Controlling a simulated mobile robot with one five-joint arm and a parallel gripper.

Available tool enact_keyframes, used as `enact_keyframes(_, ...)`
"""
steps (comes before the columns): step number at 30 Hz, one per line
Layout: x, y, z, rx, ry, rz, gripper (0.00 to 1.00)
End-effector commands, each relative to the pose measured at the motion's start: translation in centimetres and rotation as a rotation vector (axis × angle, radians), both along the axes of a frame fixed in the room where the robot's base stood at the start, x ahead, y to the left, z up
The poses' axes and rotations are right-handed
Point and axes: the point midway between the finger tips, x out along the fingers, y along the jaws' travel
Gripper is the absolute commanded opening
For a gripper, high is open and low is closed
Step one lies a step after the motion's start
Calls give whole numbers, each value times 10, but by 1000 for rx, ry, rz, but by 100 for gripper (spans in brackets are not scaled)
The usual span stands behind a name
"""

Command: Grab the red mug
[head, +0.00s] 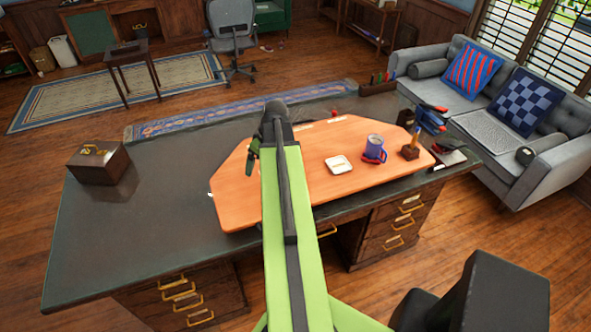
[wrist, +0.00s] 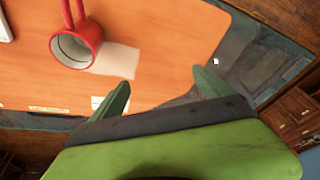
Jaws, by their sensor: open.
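A red mug (wrist: 92,36) shows in the wrist view, at the upper left on the orange tabletop board (wrist: 165,30). Its opening faces the camera and its handle points to the top edge. My gripper (wrist: 162,91) is open, with its two green fingers apart and nothing between them. The mug is clear of the fingers, beyond and left of the left finger. One finger of my gripper (head: 252,158) shows left of the arm there.
On the board's right side are a blue mug (head: 375,143) with red at its base, a white square item (head: 339,164) and a brown holder (head: 410,152). A wooden box (head: 98,163) stands on the dark desk's left. The desk between box and board is clear.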

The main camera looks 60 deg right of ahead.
Motion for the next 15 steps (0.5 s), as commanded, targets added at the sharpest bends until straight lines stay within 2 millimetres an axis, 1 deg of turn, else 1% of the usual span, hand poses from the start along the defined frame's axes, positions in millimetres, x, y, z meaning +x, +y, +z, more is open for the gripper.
enact_keyframes(1,-29,-39,11,-15,-24,-27,89)
enact_keyframes(3,-62,-76,18,-39,-52,-40,89)
enact_keyframes(6,-97,-108,23,-66,-78,-51,89)
enact_keyframes(8,-110,-119,25,-78,-86,-54,89)
enact_keyframes(10,-117,-125,25,-84,-91,-55,89)
enact_keyframes(15,-117,-125,20,-86,-92,-52,89)
